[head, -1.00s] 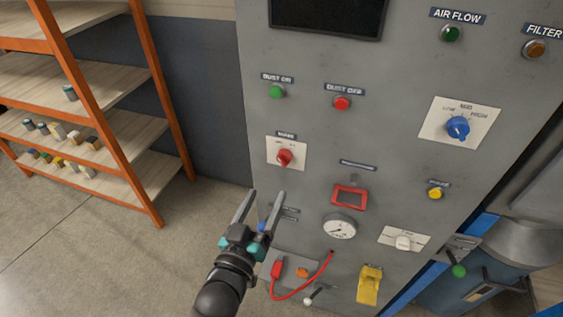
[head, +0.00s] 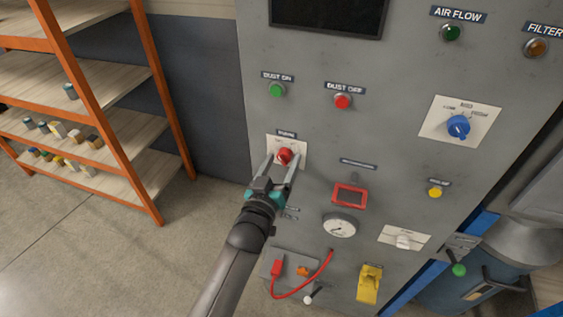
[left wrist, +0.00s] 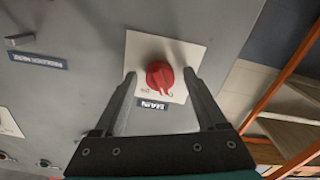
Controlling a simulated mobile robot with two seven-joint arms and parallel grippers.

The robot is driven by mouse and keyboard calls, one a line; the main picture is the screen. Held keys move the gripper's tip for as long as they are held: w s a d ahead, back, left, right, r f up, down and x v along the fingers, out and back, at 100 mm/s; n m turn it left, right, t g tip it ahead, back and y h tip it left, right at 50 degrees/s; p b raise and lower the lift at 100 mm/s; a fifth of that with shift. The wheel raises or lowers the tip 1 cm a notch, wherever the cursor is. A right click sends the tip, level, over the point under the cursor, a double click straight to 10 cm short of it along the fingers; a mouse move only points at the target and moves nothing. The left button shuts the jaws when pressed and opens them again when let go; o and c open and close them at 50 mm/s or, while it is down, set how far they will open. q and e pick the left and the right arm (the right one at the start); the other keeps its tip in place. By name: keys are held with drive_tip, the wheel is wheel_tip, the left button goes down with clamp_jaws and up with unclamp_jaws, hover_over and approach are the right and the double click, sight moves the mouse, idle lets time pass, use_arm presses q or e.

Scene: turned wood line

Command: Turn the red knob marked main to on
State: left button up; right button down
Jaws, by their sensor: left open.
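The red knob (head: 285,155) sits on a white plate on the grey panel, under a dark label. In the left wrist view the red knob (left wrist: 160,76) shows between my fingers, and the label beside it reads MAIN (left wrist: 152,105). My left gripper (head: 283,160) is open, with its two fingers reaching toward the panel on either side of the knob. In the left wrist view my left gripper (left wrist: 158,80) shows a gap between each finger and the knob. The exact depth of the fingertips is hard to tell. My right gripper is not in view.
The grey panel also carries a green button (head: 276,90), a red button (head: 342,102), a blue knob (head: 459,127), a red frame (head: 350,195), a gauge (head: 340,226) and a red cable (head: 303,294). An orange shelf rack (head: 165,105) stands left, with bare floor before it.

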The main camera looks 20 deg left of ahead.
use_arm(q)
clamp_jaws()
idle(0.6)
